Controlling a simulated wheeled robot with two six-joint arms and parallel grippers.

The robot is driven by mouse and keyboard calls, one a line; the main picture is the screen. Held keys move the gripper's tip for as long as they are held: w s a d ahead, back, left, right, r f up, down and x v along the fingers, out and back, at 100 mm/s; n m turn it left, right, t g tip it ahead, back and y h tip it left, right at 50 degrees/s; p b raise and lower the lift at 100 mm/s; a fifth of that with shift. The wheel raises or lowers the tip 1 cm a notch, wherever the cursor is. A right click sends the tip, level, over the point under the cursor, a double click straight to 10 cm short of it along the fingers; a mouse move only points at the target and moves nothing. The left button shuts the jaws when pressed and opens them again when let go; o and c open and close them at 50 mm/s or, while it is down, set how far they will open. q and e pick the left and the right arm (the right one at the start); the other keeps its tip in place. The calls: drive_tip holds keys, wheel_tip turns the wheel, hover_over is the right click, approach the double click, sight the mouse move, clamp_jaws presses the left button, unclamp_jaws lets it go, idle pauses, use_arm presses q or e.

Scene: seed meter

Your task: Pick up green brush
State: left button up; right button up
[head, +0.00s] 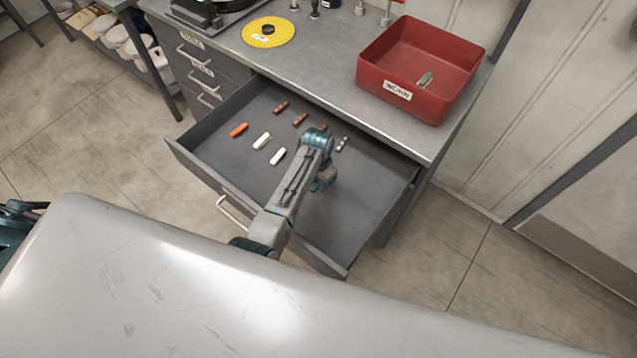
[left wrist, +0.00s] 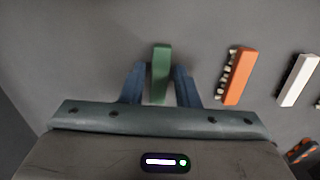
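The green brush (left wrist: 161,72) stands out between the two blue fingers of my left gripper (left wrist: 160,88) in the left wrist view. The fingers are open on either side of it, with narrow gaps showing. In the head view my left gripper (head: 318,185) is low in the open drawer, mostly hidden by its own arm, with a bit of green beside it. Another small green piece (head: 425,79) lies in the red bin (head: 384,72). My right gripper is not in view.
The open grey drawer (head: 215,166) also holds an orange brush (head: 239,130), white brushes (head: 262,141) and several dark reddish ones (head: 281,107). In the wrist view an orange brush (left wrist: 239,77) lies just right of the gripper. A yellow disc (head: 268,32) is on the worktop.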

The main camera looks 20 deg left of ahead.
use_arm(q)
clamp_jaws()
drive_tip(key=shift+r, duration=0.15)
